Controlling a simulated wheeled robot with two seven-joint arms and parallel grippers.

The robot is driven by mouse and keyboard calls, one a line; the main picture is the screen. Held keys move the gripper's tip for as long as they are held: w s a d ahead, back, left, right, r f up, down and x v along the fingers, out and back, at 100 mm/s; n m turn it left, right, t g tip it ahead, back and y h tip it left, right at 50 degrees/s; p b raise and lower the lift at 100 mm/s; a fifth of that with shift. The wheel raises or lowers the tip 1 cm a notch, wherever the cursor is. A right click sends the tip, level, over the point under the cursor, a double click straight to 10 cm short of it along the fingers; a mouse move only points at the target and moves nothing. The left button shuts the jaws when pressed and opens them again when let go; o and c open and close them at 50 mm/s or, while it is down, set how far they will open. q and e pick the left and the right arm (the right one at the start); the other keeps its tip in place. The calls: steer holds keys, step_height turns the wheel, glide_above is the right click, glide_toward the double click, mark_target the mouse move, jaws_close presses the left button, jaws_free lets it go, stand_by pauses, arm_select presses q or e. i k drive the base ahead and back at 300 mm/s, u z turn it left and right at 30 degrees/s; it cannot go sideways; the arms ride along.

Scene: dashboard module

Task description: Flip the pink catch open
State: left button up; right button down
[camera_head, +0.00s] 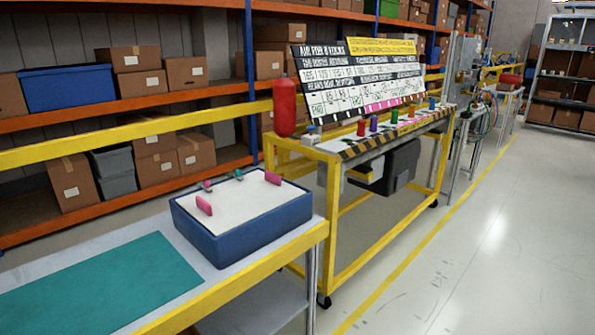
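The dashboard module (243,228) looks like a blue box with a white top and stands at the right end of a grey table. Two upright pink pieces rise from its top, a near-left pink piece (204,205) and a right pink piece (273,178). A small pink and teal part (208,185) and a small teal part (238,174) sit along the back edge. I cannot tell which pink piece is the catch, or whether it is open. Neither of my grippers is in view.
A teal mat (100,285) lies on the table left of the module. A yellow-framed cart (345,275) with a sign board (360,80) and a red cylinder (290,105) stands behind right. Orange shelves (110,205) with boxes line the back. The floor (480,240) at right is clear.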

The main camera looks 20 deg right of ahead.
mark_target(206, 185)
steer(key=z, duration=1.7)
steer(key=i, duration=2.45)
steer(key=u, duration=3)
